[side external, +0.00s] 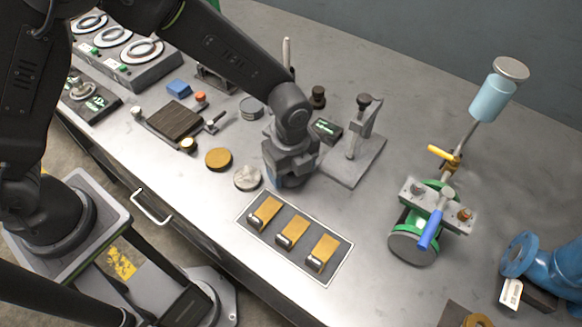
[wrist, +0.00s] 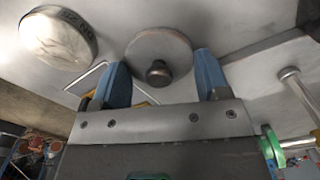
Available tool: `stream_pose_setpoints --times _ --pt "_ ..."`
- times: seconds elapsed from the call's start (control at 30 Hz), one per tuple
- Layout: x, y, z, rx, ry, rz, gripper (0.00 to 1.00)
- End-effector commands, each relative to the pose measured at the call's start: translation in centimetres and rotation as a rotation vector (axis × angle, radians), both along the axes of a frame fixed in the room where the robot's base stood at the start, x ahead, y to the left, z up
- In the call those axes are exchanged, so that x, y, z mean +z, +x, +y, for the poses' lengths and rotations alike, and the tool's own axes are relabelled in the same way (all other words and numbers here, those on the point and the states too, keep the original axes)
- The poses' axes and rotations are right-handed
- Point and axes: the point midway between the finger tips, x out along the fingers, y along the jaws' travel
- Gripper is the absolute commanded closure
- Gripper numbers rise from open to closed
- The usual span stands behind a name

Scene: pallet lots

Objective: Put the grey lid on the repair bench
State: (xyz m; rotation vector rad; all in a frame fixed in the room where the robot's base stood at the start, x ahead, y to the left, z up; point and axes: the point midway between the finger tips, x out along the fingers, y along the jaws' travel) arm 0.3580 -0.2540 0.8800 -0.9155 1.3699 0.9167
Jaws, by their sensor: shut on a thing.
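The grey lid (wrist: 150,45) is a flat round disc with a dark knob (wrist: 158,72), seen in the wrist view. My gripper (wrist: 163,75) has its two blue fingers on either side of the lid and is shut on it. In the side view my gripper (side external: 288,182) points down over the middle of the bench, and the lid is hidden there. The repair bench (side external: 205,215) appears to be the large grey metal-topped table. I cannot tell whether the lid touches the top.
A pale round tin (side external: 248,178) and a tan disc (side external: 218,159) lie left of my gripper. A dark mat (side external: 279,260) with three brass pieces lies in front. A stand (side external: 352,160) is close on the right; a green-wheeled valve (side external: 432,215) is farther right. Bare metal lies between.

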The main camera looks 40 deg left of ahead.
Motion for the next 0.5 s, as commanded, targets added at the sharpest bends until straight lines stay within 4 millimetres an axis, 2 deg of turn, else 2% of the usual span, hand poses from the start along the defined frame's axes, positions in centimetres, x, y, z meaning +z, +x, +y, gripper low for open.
stream_pose_setpoints --times 0.37,0.4,0.5 --pt "-0.49 0.03 0.03 0.000 0.000 -0.001 0.54" --pt "-0.43 0.04 0.02 0.000 -0.001 -0.002 0.28" --pt "-0.42 0.04 0.02 0.000 -0.001 -0.002 0.21"
